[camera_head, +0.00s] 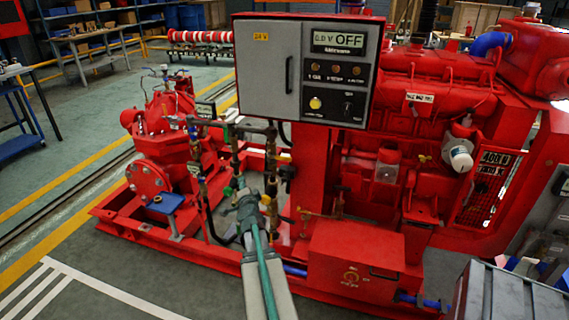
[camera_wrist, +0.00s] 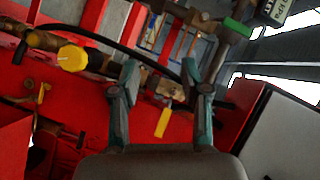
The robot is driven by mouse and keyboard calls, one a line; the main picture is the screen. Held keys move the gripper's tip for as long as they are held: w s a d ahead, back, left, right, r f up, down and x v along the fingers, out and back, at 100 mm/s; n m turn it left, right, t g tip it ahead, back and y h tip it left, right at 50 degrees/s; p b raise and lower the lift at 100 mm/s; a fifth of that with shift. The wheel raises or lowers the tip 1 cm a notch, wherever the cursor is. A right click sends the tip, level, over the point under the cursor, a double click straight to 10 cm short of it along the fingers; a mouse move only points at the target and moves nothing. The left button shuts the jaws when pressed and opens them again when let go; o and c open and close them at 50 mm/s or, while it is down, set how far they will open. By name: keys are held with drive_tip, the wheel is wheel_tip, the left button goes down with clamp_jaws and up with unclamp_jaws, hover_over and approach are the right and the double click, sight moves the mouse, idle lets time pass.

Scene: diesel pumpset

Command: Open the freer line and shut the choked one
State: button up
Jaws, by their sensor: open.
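My gripper (camera_wrist: 160,70) is open in the wrist view, its two fingers apart with nothing clasped. A small yellow lever handle (camera_wrist: 163,122) on a brass valve shows between the fingers. A round yellow knob (camera_wrist: 72,58) sits on a pipe fitting left of the fingers. A green handle (camera_wrist: 237,27) is at the upper right, beyond the right finger. In the head view my gripper (camera_head: 244,192) is at the pipework (camera_head: 235,150) below the control box, hiding part of it. I cannot tell from these views which line is choked or how far each valve is turned.
The red pump (camera_head: 160,130) is left and the red engine (camera_head: 440,100) right. Open floor (camera_head: 60,200) lies left.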

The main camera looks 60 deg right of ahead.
drive_tip(key=s+d+r+m+g+h, duration=0.3)
drive_tip(key=s+d+r+m+h, duration=0.1)
drive_tip(key=d+r+m, duration=0.15)
drive_tip(key=m+g+h, duration=0.2)
drive_tip(key=m+g, duration=0.2)
drive_tip(key=m, duration=0.1)
approach(284, 159)
drive_tip(key=shift+n, duration=0.25)
drive_tip(key=x, duration=1)
drive_tip(key=shift+d, duration=0.2)
clamp_jaws()
